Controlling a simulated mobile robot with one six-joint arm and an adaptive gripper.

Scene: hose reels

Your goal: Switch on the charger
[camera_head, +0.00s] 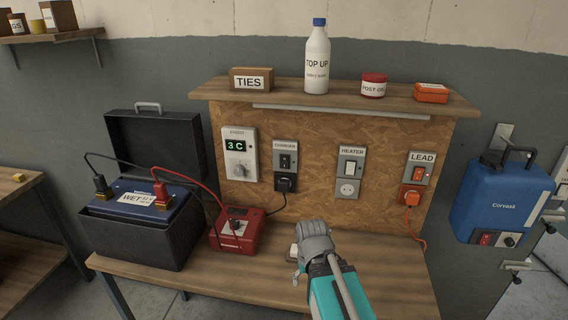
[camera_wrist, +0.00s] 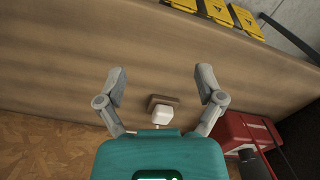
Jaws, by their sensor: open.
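The wall switch labelled CHARGER (camera_head: 286,158) has a dark rocker in a grey plate on the chipboard panel. A black plug sits in the socket below it (camera_head: 285,184), with a black cable. The red charger box (camera_head: 240,232) stands on the bench; a red box at the right of the wrist view (camera_wrist: 243,130) looks like it. My gripper (camera_head: 308,245) is over the bench, to the right of the charger and below the switch. In the wrist view my gripper (camera_wrist: 160,82) is open, its two fingers apart and empty. The rocker's position is too small to tell.
HEATER (camera_head: 351,168) and LEAD (camera_head: 419,176) switches stand to the right. A small brown-and-white block (camera_wrist: 162,110) lies beneath my gripper. An orange cable (camera_head: 414,230) hangs at right. A battery (camera_head: 140,205) with clamps stands left; a shelf (camera_head: 330,104) juts out above.

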